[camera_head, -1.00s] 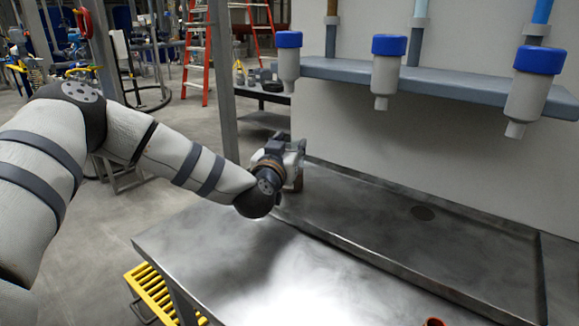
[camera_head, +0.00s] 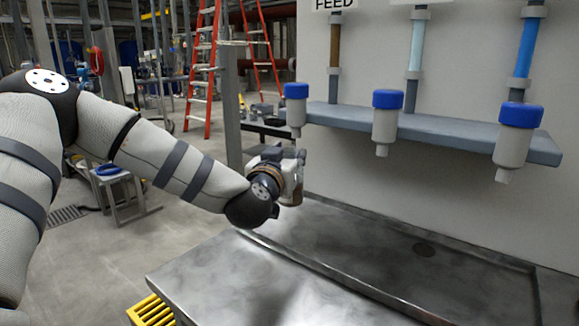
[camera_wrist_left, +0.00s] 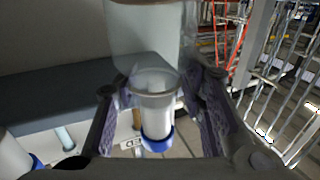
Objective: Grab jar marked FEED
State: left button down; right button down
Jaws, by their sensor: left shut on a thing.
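A clear jar (camera_wrist_left: 150,30) shows in the left wrist view, its rim towards the middle of that picture. My left gripper (camera_wrist_left: 154,100) is shut on it, one finger on each side. In the head view my left gripper (camera_head: 290,175) is over the far left end of the tray, below the leftmost blue-capped white housing (camera_head: 296,112). A FEED sign (camera_head: 334,4) is at the top, above the brown tube. Beyond the jar's rim, the wrist view shows a white housing with a blue cap (camera_wrist_left: 157,143). My right gripper is not in view.
A grey shelf (camera_head: 440,128) carries several blue-capped housings along the wall. Below it is a metal tray (camera_head: 350,235) with a drain, its bare surface clear. A metal table (camera_head: 250,285) is in front. An orange ladder (camera_head: 205,70) stands behind.

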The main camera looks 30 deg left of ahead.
pick_arm(q)
jog(key=s+d+r, duration=0.1)
jog(key=s+r, duration=0.2)
jog(key=s, duration=0.5)
jog(key=shift+s+d+r, duration=0.15)
jog(key=shift+d+r, duration=0.1)
jog(key=shift+d, duration=0.15)
